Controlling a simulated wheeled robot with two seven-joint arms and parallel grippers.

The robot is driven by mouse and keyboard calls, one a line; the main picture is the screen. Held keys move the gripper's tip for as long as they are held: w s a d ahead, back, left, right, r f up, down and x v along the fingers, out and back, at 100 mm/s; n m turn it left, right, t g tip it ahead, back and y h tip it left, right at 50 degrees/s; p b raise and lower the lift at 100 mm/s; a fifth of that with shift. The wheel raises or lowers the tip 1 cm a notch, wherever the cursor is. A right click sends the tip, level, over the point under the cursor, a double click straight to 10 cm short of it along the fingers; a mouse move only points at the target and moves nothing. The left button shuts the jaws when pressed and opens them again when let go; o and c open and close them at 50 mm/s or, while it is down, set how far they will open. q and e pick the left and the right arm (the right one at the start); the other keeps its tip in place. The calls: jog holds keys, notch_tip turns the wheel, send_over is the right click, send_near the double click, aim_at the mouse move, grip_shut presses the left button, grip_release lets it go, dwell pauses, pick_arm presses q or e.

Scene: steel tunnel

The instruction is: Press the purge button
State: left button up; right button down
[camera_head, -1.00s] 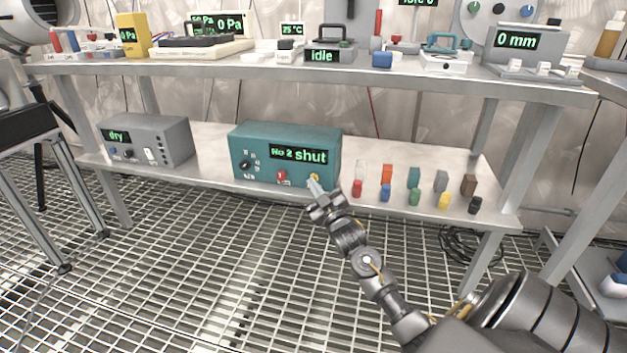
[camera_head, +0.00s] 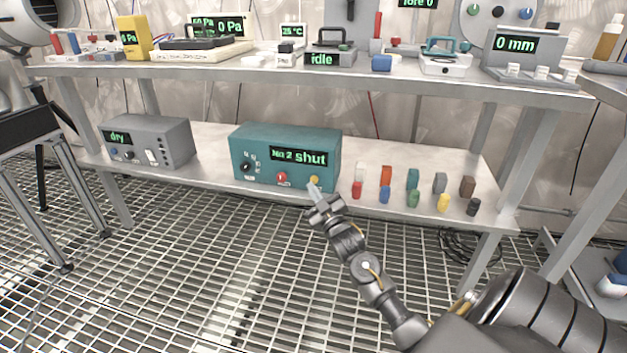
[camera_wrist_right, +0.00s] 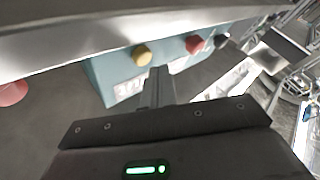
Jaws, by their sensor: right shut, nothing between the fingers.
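A teal box (camera_head: 262,150) stands on the lower shelf, with a green display reading "No 2 shut". Its front carries a black knob (camera_head: 246,167), a red button (camera_head: 281,177) and a yellow button (camera_head: 314,180). In the right wrist view the yellow button (camera_wrist_right: 142,55) and the red button (camera_wrist_right: 194,44) show on the box's face. Which button is the purge button I cannot read. My right gripper (camera_head: 313,188) is shut and empty, its tips just in front of and below the yellow button. In the wrist view the closed fingers (camera_wrist_right: 158,75) appear close beside it, contact unclear. My left gripper is not in view.
A grey box (camera_head: 148,140) reading "dry" stands to the left on the lower shelf (camera_head: 210,170). Several small coloured blocks and cylinders stand to the right. The upper shelf (camera_head: 440,85) overhangs the teal box and holds instruments. The grated floor in front is clear.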

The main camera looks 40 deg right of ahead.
jog(key=shift+a, duration=0.15)
jog(key=s+a+p, duration=0.1)
jog(key=a, duration=0.1)
jog(key=s+a+p, duration=0.1)
jog(key=a+p, duration=0.1)
jog(key=shift+s, duration=0.4)
dwell(0.7)
